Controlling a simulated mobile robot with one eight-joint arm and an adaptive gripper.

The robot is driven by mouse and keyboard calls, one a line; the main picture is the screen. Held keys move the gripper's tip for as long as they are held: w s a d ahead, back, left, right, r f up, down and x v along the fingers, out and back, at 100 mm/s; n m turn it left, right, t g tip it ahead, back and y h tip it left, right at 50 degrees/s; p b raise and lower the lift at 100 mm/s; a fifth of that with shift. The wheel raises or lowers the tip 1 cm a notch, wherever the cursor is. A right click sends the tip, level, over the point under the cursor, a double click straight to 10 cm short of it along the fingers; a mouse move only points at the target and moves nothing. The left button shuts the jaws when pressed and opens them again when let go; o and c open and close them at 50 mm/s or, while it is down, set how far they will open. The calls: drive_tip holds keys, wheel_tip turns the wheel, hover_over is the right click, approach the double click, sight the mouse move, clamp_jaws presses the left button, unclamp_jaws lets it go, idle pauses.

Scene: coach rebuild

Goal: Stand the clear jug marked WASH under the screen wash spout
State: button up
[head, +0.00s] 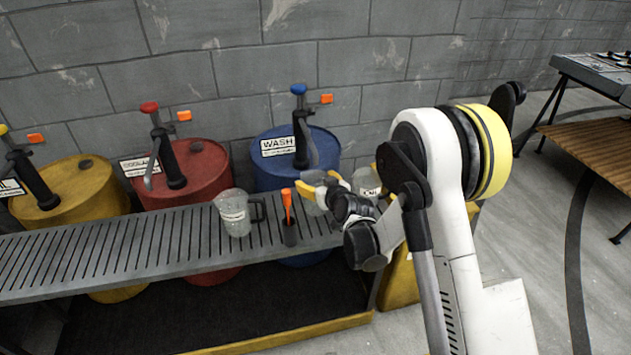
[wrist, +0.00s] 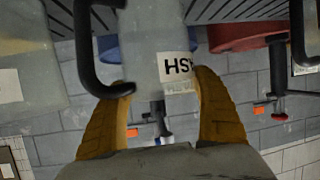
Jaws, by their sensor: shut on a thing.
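My gripper (head: 322,187), with yellow fingers, is shut on a clear jug (head: 312,206) at the right part of the slatted shelf, in front of the blue drum. In the wrist view the jug (wrist: 145,35) sits between the fingers, with its black handle to the left. Upside-down lettering "HS" shows there; I cannot tell whether it is on the jug or behind it. The blue drum (head: 265,180) bears a WASH sign and a blue-topped pump (head: 298,90), whose dark spout (head: 312,150) hangs close behind my gripper. I cannot tell whether the jug touches the shelf.
Another clear jug (head: 234,213) stands left on the slatted shelf (head: 100,255), and one (head: 367,183) stands right of my gripper. An orange-tipped tool (head: 287,205) stands upright in a dark holder, close left of the held jug. Red (head: 200,170) and yellow (head: 85,200) drums stand left.

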drive_tip(key=o, duration=1.4)
drive_tip(key=shift+f, duration=0.15)
drive_tip(key=shift+o, duration=0.2)
drive_tip(key=shift+s+d+r, duration=0.1)
drive_tip(key=shift+s+r, duration=0.1)
drive_tip(key=shift+r, duration=0.15)
drive_tip(key=s+d+r+m+g+h, duration=0.1)
drive_tip(key=s+d+r, duration=0.5)
drive_tip(key=s+r, duration=0.3)
drive_tip(key=s+d+r+m+g+h, duration=0.1)
drive_tip(key=s+d+r+g+h, duration=0.1)
drive_tip(key=s+d+r, duration=0.75)
drive_tip(key=s+d+f+m+g+h, duration=0.1)
drive_tip(key=s+d, duration=0.2)
drive_tip(key=s, duration=0.7)
drive_tip(key=s+d+f+m+g+h, duration=0.1)
drive_tip(key=s+d+m, duration=0.1)
drive_tip(key=s, duration=0.8)
drive_tip(key=shift+d+h, duration=0.3)
drive_tip(key=shift+d, duration=0.15)
